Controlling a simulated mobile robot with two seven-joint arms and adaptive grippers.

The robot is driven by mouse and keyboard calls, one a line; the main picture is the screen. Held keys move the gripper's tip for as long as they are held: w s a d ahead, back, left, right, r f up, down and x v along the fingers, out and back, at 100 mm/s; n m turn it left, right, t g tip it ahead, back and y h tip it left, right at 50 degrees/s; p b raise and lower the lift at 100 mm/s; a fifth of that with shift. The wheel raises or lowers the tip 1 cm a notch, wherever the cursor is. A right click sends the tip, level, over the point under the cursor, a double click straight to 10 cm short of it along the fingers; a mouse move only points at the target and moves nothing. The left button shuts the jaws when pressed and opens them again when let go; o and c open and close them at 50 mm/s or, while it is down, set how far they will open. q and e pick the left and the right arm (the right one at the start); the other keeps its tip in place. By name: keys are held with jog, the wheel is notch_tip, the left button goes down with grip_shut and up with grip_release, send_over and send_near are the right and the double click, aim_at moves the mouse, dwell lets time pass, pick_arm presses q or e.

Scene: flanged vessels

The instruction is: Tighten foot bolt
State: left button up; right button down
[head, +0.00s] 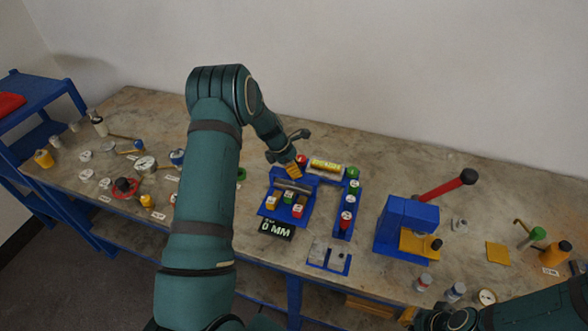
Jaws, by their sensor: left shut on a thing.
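My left gripper (290,154) is above the blue fixture (268,208) near the middle of the bench. It is shut on a small orange-tan piece (293,169), mostly hidden by the fingers. The fixture carries a grey bar and several small blocks with red, green and yellow parts. I cannot pick out the foot bolt for certain at this size. My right gripper (447,319) is low at the bottom right, partly cut off by the frame edge, and its fingers are unclear.
A blue rack (343,220) with several coloured-top pieces stands right of the fixture. A black "0 MM" display (277,229) sits in front. A blue press (405,222) with a red lever (442,189) stands further right. Small parts crowd the bench's left end. The back middle is clear.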

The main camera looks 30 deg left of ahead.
pick_arm(q)
jog(key=m, duration=0.1)
jog(key=m+g+b, duration=0.1)
jog(key=m, duration=0.1)
jog(key=shift+f+m+h, duration=0.2)
jog(key=shift+m+h, duration=0.1)
jog(key=shift+h, duration=0.1)
jog(key=m+g+b, duration=0.1)
jog(key=m+g, duration=0.1)
jog(key=m, duration=0.2)
jog(key=shift+m, duration=0.3)
jog(key=m+g+b, duration=0.1)
jog(key=m, duration=0.3)
jog(key=shift+d+m+g+b, duration=0.1)
jog(key=shift+m+g+b, duration=0.2)
jog(key=shift+g+b, duration=0.1)
jog(key=m+g, duration=0.1)
jog(key=m, duration=0.2)
jog(key=shift+m+y+b, duration=0.3)
jog(key=shift+b, duration=0.05)
jog(key=m+g+y, duration=0.1)
jog(key=m, duration=0.2)
jog(key=m+y, duration=0.1)
jog(key=m, duration=0.2)
jog(key=shift+g+b, duration=0.35)
jog(key=shift+g, duration=0.05)
jog(key=m+y, duration=0.2)
jog(key=m, duration=0.3)
jog(key=shift+s+m, duration=0.1)
jog(key=shift+m, duration=0.3)
